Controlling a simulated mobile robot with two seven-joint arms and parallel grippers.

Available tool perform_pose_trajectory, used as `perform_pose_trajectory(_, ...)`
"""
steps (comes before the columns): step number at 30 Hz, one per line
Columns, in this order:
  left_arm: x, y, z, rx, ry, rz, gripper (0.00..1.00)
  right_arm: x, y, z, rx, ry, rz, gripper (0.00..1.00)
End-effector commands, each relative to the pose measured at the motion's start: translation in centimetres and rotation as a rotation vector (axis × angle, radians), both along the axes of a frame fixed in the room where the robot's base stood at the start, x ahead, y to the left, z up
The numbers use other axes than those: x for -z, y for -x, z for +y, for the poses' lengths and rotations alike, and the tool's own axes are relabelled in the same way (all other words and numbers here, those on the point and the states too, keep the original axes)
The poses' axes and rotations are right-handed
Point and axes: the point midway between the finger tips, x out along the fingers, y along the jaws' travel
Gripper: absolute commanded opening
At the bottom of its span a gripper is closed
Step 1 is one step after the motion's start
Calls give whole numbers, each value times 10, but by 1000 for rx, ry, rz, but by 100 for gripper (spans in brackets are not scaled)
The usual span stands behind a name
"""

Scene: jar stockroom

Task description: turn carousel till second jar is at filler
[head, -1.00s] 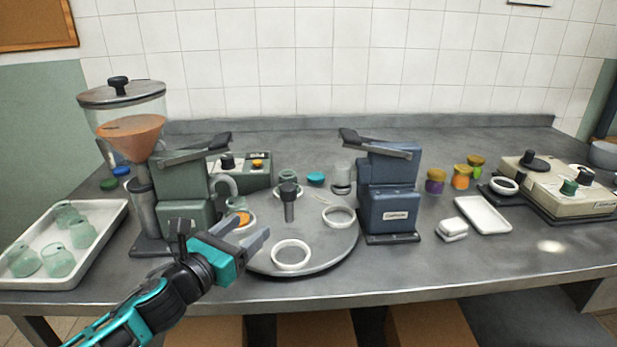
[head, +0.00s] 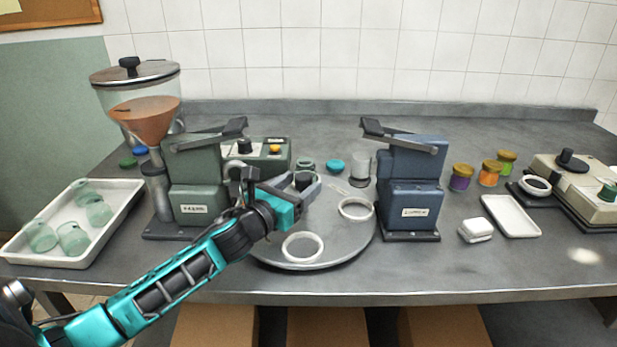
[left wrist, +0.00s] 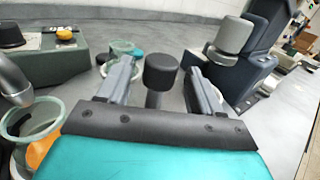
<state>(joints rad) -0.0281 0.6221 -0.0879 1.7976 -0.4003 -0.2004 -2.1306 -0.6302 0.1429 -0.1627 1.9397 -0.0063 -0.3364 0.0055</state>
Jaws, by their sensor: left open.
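The grey carousel (head: 330,238) is a round plate with white rings (head: 303,246) and an upright black-topped handle (left wrist: 161,72). My left gripper (head: 307,187) is open, its fingers on either side of the handle; in the left wrist view a gap shows beside each finger. A glass jar with orange contents (left wrist: 38,135) stands near the filler's grey spout (left wrist: 12,80); my arm hides it in the head view. Another glass jar (head: 305,165) is at the carousel's back. The filler (head: 195,180) is green with an orange-filled hopper (head: 146,115). My right gripper is not in view.
The blue capper (head: 410,190) stands right of the carousel. A white tray of glass jars (head: 110,235) is at left. A teal lid (head: 334,166) lies behind the carousel. Filled jars (head: 461,177), a white dish (head: 511,216) and a beige device (head: 580,185) are at right.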

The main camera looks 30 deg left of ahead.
Motion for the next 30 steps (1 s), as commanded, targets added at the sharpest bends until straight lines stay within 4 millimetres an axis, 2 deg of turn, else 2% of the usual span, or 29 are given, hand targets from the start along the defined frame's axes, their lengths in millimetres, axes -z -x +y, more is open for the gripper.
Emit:
perform_pose_trajectory(3, -1, -17, -1, 0, 1, -2, 65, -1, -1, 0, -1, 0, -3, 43)
perform_pose_trajectory(9, 0, -35, -1, 0, 1, 0, 65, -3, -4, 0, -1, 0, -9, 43)
perform_pose_trajectory(21, 0, -40, -2, 1, 0, 0, 65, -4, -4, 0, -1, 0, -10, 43)
perform_pose_trajectory(30, 0, -40, -2, 1, 0, 0, 36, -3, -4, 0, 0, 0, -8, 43)
